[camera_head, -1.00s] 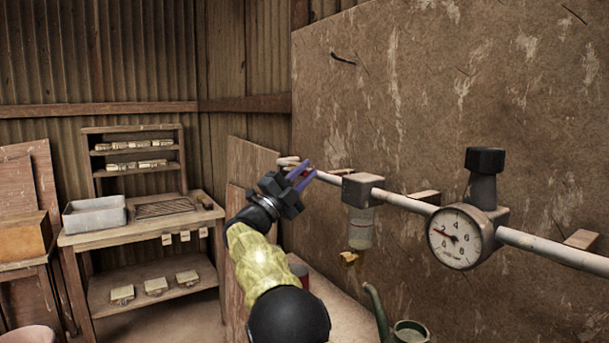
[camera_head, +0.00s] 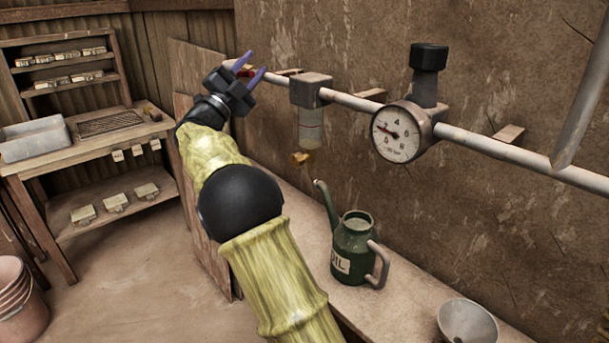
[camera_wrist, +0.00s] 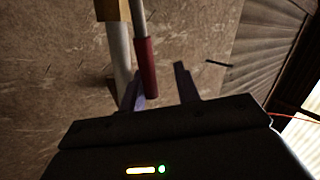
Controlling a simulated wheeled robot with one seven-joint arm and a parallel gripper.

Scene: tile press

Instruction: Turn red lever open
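The red lever (camera_wrist: 147,68) is a red sleeve on a thin light rod, alongside a pale pipe (camera_wrist: 120,45) in the wrist view. In the head view only a small red patch (camera_head: 245,73) shows, mostly hidden by my gripper. My gripper (camera_head: 256,62) is open, its two purple fingers apart at the left end of the wall pipe. In the wrist view the lever's end lies between the fingers (camera_wrist: 160,72), nearer the left one. Whether it touches that finger I cannot tell.
The pipe carries a filter with a clear bowl (camera_head: 311,130) and a pressure gauge (camera_head: 396,135). Below, a green oil can (camera_head: 355,245) and a metal funnel (camera_head: 467,322) stand on a bench (camera_head: 400,300). A wooden shelf table (camera_head: 90,160) stands at the left.

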